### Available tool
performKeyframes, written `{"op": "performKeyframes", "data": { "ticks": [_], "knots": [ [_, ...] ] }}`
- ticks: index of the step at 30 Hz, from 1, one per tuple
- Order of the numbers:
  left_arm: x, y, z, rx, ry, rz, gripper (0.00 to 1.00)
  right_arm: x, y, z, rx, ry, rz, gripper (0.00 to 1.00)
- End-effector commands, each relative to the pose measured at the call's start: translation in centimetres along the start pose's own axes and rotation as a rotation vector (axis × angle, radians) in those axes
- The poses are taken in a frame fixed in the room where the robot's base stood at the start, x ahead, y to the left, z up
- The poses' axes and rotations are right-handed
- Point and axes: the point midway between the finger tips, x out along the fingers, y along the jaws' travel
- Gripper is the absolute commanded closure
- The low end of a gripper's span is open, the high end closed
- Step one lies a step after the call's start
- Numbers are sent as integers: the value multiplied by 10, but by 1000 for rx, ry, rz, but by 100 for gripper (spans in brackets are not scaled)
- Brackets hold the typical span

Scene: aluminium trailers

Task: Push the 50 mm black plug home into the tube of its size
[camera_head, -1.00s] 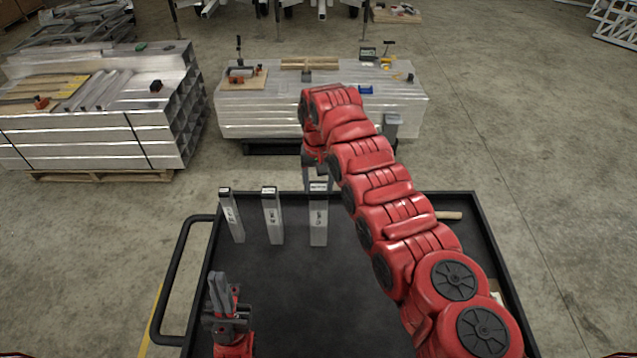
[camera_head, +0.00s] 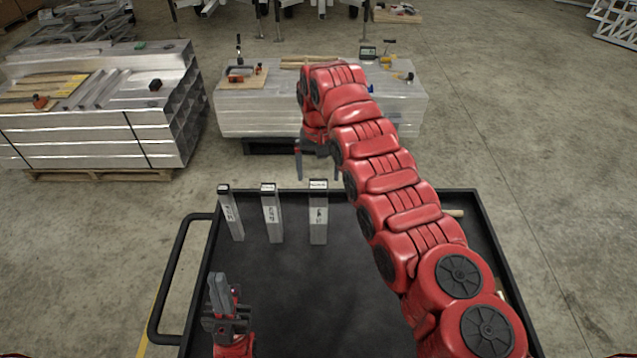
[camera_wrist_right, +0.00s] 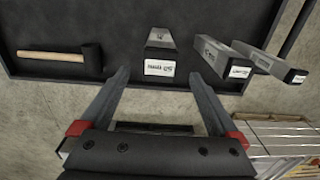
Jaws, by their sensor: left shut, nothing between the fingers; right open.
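Three square aluminium tubes stand upright in the black cart tray: a left tube (camera_head: 231,217), a middle tube (camera_head: 272,217) and a wider right tube (camera_head: 318,217). Their tops look dark; the labels are too small to read, so I cannot tell the 50 mm plug or how far it sits in. My right gripper (camera_head: 318,160) is open and empty beyond the right tube's top. In the right wrist view its fingers (camera_wrist_right: 160,78) lie apart, with the wide tube (camera_wrist_right: 160,42) seen between and beyond them, apparently untouched. My left gripper (camera_head: 219,278) is shut and empty at the tray's front left.
A mallet (camera_wrist_right: 62,57) with a wooden handle and black head lies in the tray, partly hidden by my right arm in the head view. The tray (camera_head: 270,280) is bare in front of the tubes.

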Motion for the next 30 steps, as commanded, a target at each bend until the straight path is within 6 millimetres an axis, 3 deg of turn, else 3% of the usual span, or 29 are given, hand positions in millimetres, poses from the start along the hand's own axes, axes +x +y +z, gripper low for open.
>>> {"op": "performKeyframes", "data": {
  "ticks": [4,10,12,18,24,30],
  "knots": [
    [-15,1,2,0,0,0,100,-24,0,0,1,3,0,4],
    [-8,0,1,0,0,0,100,-55,-3,2,-2,-4,-1,4],
    [20,-1,-3,0,0,0,100,-80,1,1,1,-5,1,4],
    [55,-3,-9,0,0,0,100,-114,0,0,0,-4,2,4],
    [75,-4,-13,0,0,0,100,-134,0,0,0,-3,1,4],
    [80,-4,-14,0,0,0,100,-139,0,0,0,-3,2,4]
  ]
}}
